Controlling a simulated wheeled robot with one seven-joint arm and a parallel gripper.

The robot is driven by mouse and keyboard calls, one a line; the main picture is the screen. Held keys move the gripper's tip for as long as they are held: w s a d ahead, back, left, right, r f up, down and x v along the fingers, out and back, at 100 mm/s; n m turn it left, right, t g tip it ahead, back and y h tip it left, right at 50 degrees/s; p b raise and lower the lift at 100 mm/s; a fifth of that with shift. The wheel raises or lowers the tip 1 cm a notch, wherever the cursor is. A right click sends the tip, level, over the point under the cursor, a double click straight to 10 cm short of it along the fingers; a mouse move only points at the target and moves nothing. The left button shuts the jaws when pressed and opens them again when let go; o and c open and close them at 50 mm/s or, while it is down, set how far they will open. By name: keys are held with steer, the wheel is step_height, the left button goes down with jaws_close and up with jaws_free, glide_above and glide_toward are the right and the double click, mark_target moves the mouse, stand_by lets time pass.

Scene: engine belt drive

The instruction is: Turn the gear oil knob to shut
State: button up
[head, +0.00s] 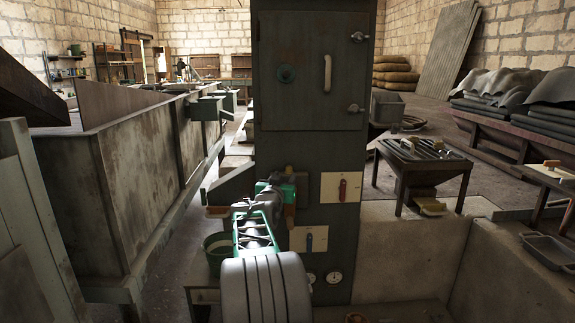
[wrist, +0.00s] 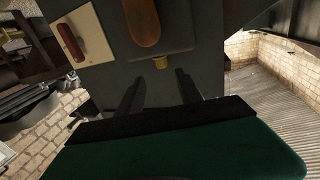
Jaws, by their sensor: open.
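My gripper (wrist: 160,82) is open in the wrist view, with two dark fingers spread apart and nothing visible between them. A cream plate with a red handle (wrist: 71,42) is at upper left there. In the head view, the red handle (head: 342,189) and a blue handle (head: 309,242) sit on separate cream plates. My arm hides part of the cabinet left of them. I see no readable label naming the gear oil knob.
A long metal trough (head: 130,165) stands left. A small table (head: 420,165) is right, behind a low wall (head: 410,255).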

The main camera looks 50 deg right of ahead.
mark_target(288, 169)
steer(key=x, duration=0.7)
steer(key=shift+w, duration=0.2)
steer(key=shift+c, duration=0.2)
steer(key=shift+a, duration=0.1)
jaws_close()
